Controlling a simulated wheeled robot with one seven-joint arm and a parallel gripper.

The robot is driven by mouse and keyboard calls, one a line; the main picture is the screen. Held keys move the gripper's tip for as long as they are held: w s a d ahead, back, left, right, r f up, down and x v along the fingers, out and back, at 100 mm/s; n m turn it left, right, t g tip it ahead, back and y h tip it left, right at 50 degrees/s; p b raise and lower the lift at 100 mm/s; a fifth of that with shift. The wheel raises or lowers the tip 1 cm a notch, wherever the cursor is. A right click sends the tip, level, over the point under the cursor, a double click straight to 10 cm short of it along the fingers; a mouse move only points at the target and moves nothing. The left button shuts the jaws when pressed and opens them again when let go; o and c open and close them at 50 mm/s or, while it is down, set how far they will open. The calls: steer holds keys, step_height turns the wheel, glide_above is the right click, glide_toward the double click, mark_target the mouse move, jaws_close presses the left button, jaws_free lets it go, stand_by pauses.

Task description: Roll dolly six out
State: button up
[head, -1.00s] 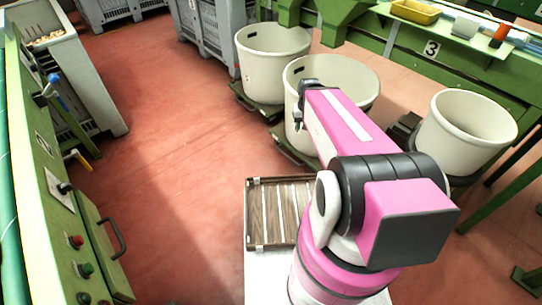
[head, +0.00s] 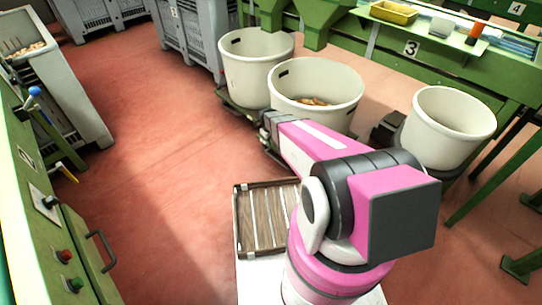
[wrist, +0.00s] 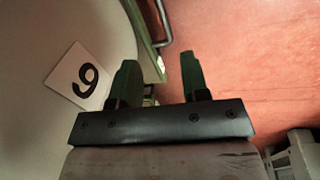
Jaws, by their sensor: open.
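A white round tub (head: 312,98) with corks in it stands on a low green dolly, mostly hidden behind my arm. In the wrist view a white tub wall (wrist: 40,45) bears a tilted number card (wrist: 82,76), which reads as a 6 or a 9. A green dolly edge (wrist: 137,22) and a grey bar or handle (wrist: 162,25) lie beyond the fingers. My gripper (wrist: 159,62) is open and empty, with its left finger close to the tub wall. In the head view my gripper (head: 268,126) is at the tub's left side; contact cannot be told.
Another white tub (head: 255,72) on a dolly stands behind left, and one (head: 448,125) stands right. A green bench (head: 400,60) runs along the back. A green control cabinet (head: 60,225) is at left. Red floor (head: 155,160) is free between.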

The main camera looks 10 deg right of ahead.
steer(key=n, duration=0.2)
glide_toward(271, 156)
steer(key=f, duration=0.3)
steer(key=d+f, duration=0.1)
steer(key=f, duration=0.1)
steer(key=w+f, duration=0.1)
steer(key=f, duration=0.2)
steer(key=shift+d+f, duration=0.2)
steer(key=shift+f, duration=0.1)
jaws_close()
